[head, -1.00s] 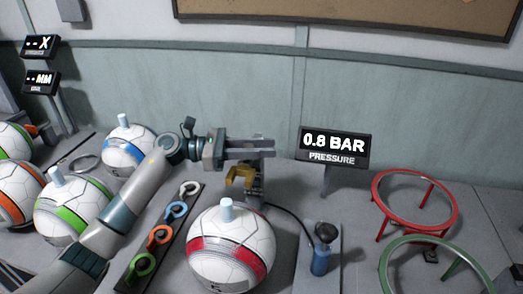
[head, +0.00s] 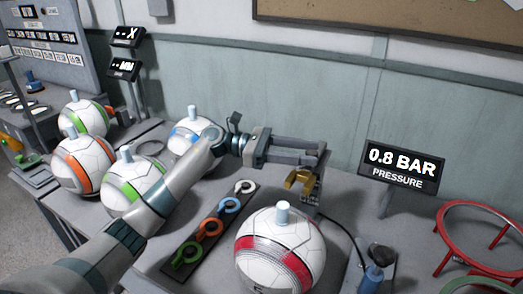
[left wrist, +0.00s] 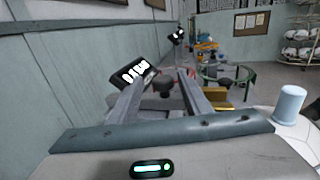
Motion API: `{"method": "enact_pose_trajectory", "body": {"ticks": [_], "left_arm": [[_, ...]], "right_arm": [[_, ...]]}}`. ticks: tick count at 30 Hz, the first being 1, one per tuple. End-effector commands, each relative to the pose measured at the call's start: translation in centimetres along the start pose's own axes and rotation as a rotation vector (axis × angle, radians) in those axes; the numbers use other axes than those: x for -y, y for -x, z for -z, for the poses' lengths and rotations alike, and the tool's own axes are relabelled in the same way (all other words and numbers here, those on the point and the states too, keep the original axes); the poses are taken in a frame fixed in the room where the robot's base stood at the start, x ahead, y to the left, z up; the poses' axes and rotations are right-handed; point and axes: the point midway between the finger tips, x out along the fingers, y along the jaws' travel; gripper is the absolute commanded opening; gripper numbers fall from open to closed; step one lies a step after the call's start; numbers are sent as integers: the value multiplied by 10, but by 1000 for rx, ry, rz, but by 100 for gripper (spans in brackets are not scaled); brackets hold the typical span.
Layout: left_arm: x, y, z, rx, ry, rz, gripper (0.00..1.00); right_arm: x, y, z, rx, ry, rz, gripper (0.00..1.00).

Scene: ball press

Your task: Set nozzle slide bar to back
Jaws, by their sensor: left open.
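A gold, jaw-like nozzle part (head: 298,181) stands on a grey fixture (head: 311,190) behind the red-striped ball (head: 281,250). I cannot clearly make out the slide bar, because my left gripper covers the top of the fixture. My left gripper (head: 321,155) is open above and just behind the gold part, its fingers pointing right. In the left wrist view its two fingers (left wrist: 168,76) are spread with nothing clearly held between them. The gold part (left wrist: 222,96) shows beside the right finger there. Touching cannot be told. My right gripper is out of view.
A "0.8 BAR" pressure sign (head: 402,168) stands to the right. A blue pump (head: 373,278) and a red ring stand (head: 480,235) are near it. A rack of coloured rings (head: 209,228) lies left of the ball. More balls (head: 132,182) sit on the left.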

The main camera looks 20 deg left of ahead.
Motion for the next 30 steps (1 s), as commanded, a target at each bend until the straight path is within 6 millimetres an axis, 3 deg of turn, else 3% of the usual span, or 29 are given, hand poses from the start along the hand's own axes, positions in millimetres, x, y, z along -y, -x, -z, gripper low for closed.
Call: {"method": "enact_pose_trajectory", "body": {"ticks": [9, 15, 21, 30], "left_arm": [[-1, 67, 4, -2, 1, -3, 44], [-1, 97, 3, -2, 1, -2, 44], [-2, 115, 2, -1, 1, -2, 44], [-1, 119, 0, 0, 1, -1, 44]], "right_arm": [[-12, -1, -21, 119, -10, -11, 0], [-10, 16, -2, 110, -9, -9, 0], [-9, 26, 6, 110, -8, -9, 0], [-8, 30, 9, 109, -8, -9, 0]]}}
